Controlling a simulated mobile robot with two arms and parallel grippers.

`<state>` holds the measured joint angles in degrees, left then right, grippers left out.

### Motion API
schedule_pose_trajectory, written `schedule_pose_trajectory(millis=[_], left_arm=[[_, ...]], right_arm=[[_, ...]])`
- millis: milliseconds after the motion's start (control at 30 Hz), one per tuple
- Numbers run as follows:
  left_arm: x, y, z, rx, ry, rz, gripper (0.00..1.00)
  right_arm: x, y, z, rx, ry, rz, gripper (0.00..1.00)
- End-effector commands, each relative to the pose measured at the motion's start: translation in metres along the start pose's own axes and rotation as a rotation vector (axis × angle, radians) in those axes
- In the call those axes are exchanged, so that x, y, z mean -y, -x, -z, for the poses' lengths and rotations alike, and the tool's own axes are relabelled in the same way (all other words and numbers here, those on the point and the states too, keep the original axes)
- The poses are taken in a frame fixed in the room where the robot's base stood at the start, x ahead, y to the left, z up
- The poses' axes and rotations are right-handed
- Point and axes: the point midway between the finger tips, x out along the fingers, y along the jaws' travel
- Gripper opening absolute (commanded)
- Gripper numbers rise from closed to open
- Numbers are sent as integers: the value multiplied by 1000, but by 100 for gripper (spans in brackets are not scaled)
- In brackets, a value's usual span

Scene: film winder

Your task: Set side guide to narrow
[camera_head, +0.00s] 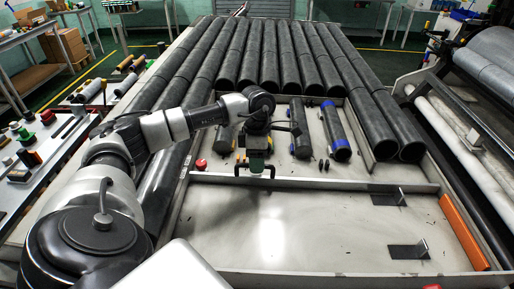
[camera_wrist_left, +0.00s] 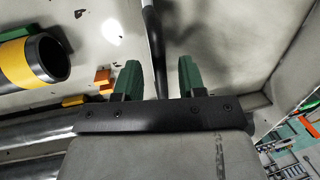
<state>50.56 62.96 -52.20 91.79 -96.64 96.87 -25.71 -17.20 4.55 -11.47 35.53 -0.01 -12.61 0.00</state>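My left gripper (camera_head: 256,171) hangs over the long metal divider rail (camera_head: 325,184) of the winder bed. Its green fingers (camera_wrist_left: 158,80) are apart, and a dark bar (camera_wrist_left: 154,45) runs up from between them in the left wrist view; I cannot tell whether they touch it. An orange bar (camera_head: 464,232) lies along the bed's right edge. Which part is the side guide is not marked. My right gripper is not in view.
Behind the rail lie dark tubes (camera_head: 300,128), one with blue ends (camera_head: 335,132), and a red knob (camera_head: 201,164). Long black rolls (camera_head: 270,60) fill the back. A tube with a yellow band (camera_wrist_left: 30,60) shows in the wrist view. The front bed panel (camera_head: 280,230) is clear.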

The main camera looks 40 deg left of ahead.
Motion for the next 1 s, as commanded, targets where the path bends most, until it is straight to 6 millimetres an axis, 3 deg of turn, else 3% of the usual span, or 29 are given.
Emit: schedule_pose_trajectory(millis=[267,700,1000], left_arm=[[-1,7,0,0,0,0,40],[0,88,-1,3,-1,-2,40],[0,108,0,0,0,0,40]], right_arm=[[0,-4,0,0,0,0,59],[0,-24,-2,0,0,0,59],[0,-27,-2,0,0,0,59]])
